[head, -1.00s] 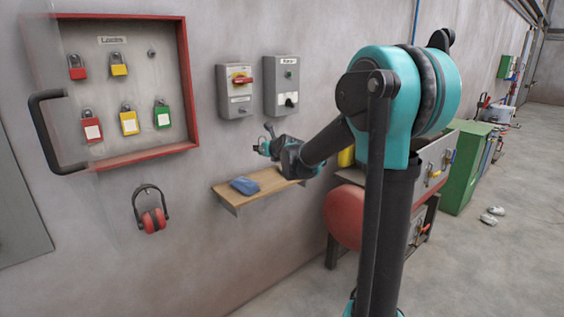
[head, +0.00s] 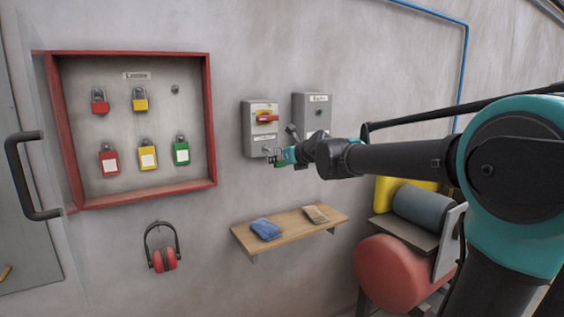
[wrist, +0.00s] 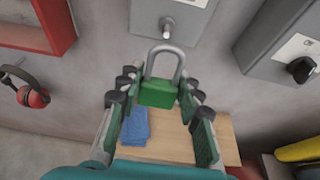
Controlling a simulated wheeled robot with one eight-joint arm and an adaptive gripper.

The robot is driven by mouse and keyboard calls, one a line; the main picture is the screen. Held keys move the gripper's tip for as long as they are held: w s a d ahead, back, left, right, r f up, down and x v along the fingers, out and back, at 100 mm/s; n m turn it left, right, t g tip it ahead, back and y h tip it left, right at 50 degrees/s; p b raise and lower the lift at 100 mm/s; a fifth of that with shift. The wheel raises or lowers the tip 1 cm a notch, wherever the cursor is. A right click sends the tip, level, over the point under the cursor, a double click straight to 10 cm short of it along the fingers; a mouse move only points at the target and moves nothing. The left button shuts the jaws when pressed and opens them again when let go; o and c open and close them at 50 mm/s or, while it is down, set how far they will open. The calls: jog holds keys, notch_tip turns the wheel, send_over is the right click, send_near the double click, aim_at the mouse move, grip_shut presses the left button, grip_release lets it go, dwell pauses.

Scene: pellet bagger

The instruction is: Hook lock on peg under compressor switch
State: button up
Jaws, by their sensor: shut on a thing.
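My gripper (wrist: 158,90) is shut on a green padlock (wrist: 156,94), holding its body with the grey shackle up. In the wrist view the shackle top shows just below a peg (wrist: 167,27) on the lower part of a grey switch box (wrist: 186,15). A gap shows between them in the picture; depth is hard to judge. In the head view my gripper (head: 282,158) is at the lower edge of the left switch box (head: 258,130), which has a red and yellow rotary handle. The padlock is small there and partly hidden by my gripper.
A second switch box (head: 312,112) is close on the right. A wooden shelf (head: 290,232) with a blue cloth (head: 265,229) lies below. The red-framed lock board (head: 213,130) holds several padlocks and one bare peg. Ear defenders (head: 163,260) hang below it.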

jog(key=r+x, duration=0.1)
jog(key=x, duration=0.6)
jog(key=shift+w+a, duration=0.2)
jog(key=shift+w, duration=0.1)
dwell(0.6)
dwell(0.6)
jog(key=o, duration=1.2)
jog(key=shift+o, duration=0.2)
